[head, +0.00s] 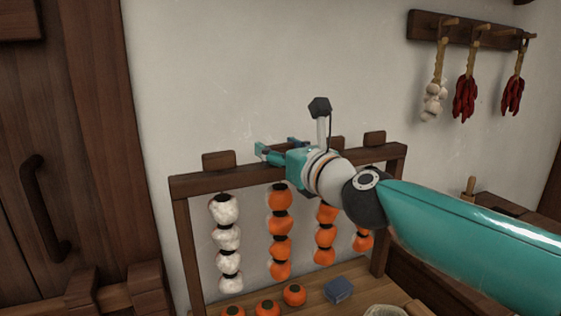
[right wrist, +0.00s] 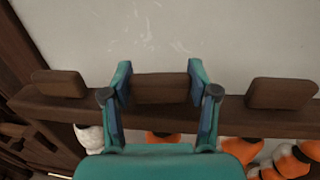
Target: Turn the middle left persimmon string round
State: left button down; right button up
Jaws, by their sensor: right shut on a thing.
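The middle left persimmon string (head: 280,242) hangs from the wooden rack, with several orange fruits and dark caps facing me. Its top fruit (right wrist: 162,137) shows below the rail in the right wrist view. My right gripper (head: 277,148) is above the rail over this string. In the right wrist view, its two fingers (right wrist: 160,72) are shut on the sides of the brown wooden block (right wrist: 160,90) above that string. My left gripper is not in view.
The rack rail (head: 195,182) carries a white string (head: 228,240) at left and orange strings (head: 325,235) and (head: 362,241) at right. Neighbouring blocks (right wrist: 58,84) and (right wrist: 282,93) stand clear of the fingers. Loose persimmons (head: 294,294) and a blue box (head: 339,290) lie below.

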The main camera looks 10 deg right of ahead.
jog(key=n+y+b, duration=0.1)
jog(key=n+g+y+b, duration=0.1)
jog(key=y+b, duration=0.1)
jog(key=shift+w+d+f+y, duration=0.1)
jog(key=shift+d+f+y, duration=0.05)
jog(key=shift+f+y, duration=0.15)
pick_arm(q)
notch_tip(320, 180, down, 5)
pick_arm(e)
jog(key=shift+r+n+g+y+b, duration=0.1)
jog(key=shift+n+g+y+b, duration=0.3)
jog(key=shift+n+g+y, duration=0.15)
jog(key=shift+r+n+g+y+p, duration=0.25)
jog(key=shift+n+g+y+p, duration=0.25)
jog(key=shift+n+g+y, duration=0.35)
jog(key=n+g+y+p, duration=0.2)
jog(key=shift+r+p, duration=0.15)
jog(key=shift+p, duration=0.25)
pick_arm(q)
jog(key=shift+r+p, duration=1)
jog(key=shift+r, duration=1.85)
pick_arm(e)
jog(key=shift+n+g+y, duration=0.7)
jog(key=shift+g+y, duration=0.1)
jog(key=shift+g, duration=0.1)
jog(key=shift+f, duration=0.2)
jog(key=o, duration=1.2)
jog(key=shift+c, duration=0.2)
